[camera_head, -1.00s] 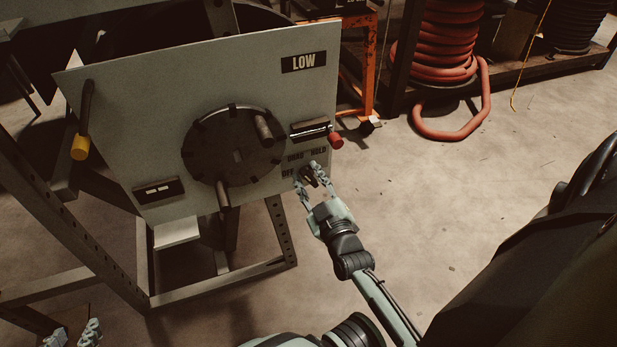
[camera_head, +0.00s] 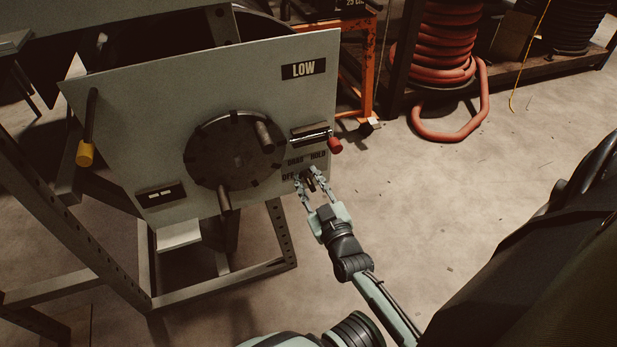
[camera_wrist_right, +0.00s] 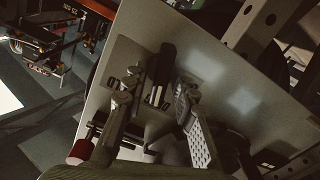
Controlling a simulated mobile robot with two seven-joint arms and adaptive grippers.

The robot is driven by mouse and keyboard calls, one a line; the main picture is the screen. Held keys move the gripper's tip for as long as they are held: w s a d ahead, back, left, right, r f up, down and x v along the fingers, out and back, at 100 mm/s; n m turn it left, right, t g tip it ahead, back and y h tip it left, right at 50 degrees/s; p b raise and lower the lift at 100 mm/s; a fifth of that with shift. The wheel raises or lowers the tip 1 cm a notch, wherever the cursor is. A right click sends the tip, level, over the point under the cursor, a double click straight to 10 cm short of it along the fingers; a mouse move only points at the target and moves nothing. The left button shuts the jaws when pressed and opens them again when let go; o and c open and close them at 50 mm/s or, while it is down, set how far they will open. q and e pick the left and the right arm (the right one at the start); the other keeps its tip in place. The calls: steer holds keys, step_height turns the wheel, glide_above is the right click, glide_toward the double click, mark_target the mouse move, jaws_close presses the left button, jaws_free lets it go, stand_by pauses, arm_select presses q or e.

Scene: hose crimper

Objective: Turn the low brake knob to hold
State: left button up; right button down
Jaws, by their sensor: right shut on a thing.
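The grey LOW panel (camera_head: 150,120) faces me at a tilt. Its low brake knob (camera_wrist_right: 158,82) is small and dark, on the lower right of the panel, below the OFF, DRAG and HOLD labels (camera_head: 305,159). My right gripper (camera_head: 312,178) has its two fingers on either side of the knob and is shut on it. In the right wrist view the gripper (camera_wrist_right: 160,103) shows a finger on each side of the knob. In the head view the fingers hide most of the knob, so I cannot tell which label it points to. My left gripper is out of view.
A dark round wheel (camera_head: 230,155) with peg handles stands left of the knob. A red-ended lever (camera_head: 334,146) sits just above right of the labels. A yellow-tipped handle (camera_head: 85,153) is at the panel's left. Floor to the right is clear, up to the red hose coil (camera_head: 445,45).

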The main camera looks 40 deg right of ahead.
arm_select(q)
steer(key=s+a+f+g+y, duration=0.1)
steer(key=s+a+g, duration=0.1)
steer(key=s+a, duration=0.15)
arm_select(e)
steer(key=shift+r+m+p, duration=0.15)
steer(key=shift+m+p, duration=0.3)
steer(key=shift+m, duration=0.55)
steer(key=m, duration=0.1)
steer(key=m+p, duration=0.1)
steer(key=shift+d+m, duration=0.2)
steer(key=shift+m, duration=0.1)
steer(key=shift+m+p, duration=0.3)
steer(key=shift+m, duration=0.9)
steer(key=shift+d+m, duration=0.1)
steer(key=shift+m, duration=0.9)
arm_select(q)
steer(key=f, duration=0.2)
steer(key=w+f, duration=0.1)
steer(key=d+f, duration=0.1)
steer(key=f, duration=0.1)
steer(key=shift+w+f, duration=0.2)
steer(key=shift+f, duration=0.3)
arm_select(e)
steer(key=shift+m, duration=0.4)
